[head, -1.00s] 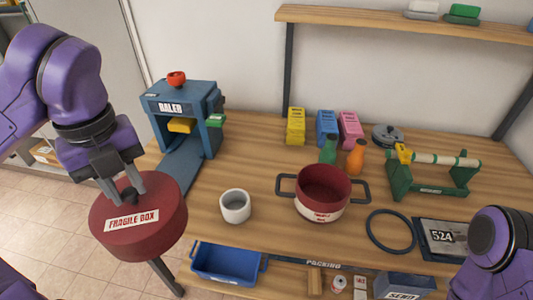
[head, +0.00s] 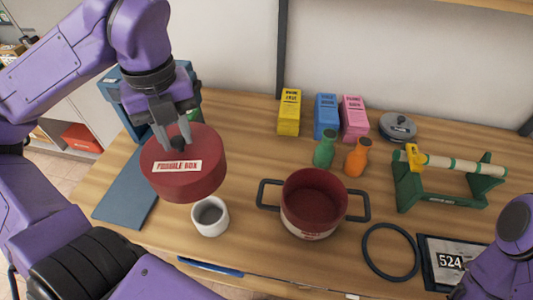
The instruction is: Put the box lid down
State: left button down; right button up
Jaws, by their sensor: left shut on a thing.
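The box lid (head: 183,172) is a thick dark red round piece with a white "FRAGILE BOX" label and a dark knob on top. My left gripper (head: 179,142) points down and is shut on that knob. It holds the lid up at the left part of the bench, above and behind the white cup in the picture. The open red round box (head: 313,203) with two dark side handles stands on the bench to the right, empty inside as far as I see. My right arm shows at the lower right edge, but its gripper is out of frame.
A white cup (head: 210,216) stands just below the lid. Green (head: 324,149) and orange (head: 357,157) bottles stand behind the red box. Yellow, blue and pink cartons (head: 354,118) are farther back. A black ring (head: 390,252) and green roll stand (head: 448,183) are right. Bare wood lies between cup and box.

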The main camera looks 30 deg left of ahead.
aim_at(216, 141)
pick_arm(q)
jog(key=w+d+f, duration=0.1)
jog(key=w+d+m, duration=0.1)
jog(key=w+d, duration=0.1)
jog(key=w+d+f+m, duration=0.1)
jog(key=shift+w+d+f, duration=0.25)
jog(key=shift+w+f, duration=0.1)
jog(key=shift+w, duration=0.05)
jog(key=w+d+m, duration=0.1)
jog(key=w+d, duration=0.5)
jog(key=d, duration=0.1)
jog(key=w+a+f+p, duration=0.5)
jog(key=w+a+f, duration=0.2)
jog(key=w+f, duration=0.4)
notch_tip(216, 141, down, 3)
jog(key=shift+w+r+p, duration=0.1)
jog(key=shift+w+p, duration=0.1)
jog(key=shift+p, duration=0.15)
jog(key=c, duration=0.9)
grip_release()
jog(key=shift+o, duration=0.2)
notch_tip(216, 141, up, 12)
jog(key=b, duration=0.2)
jog(key=shift+r, duration=0.2)
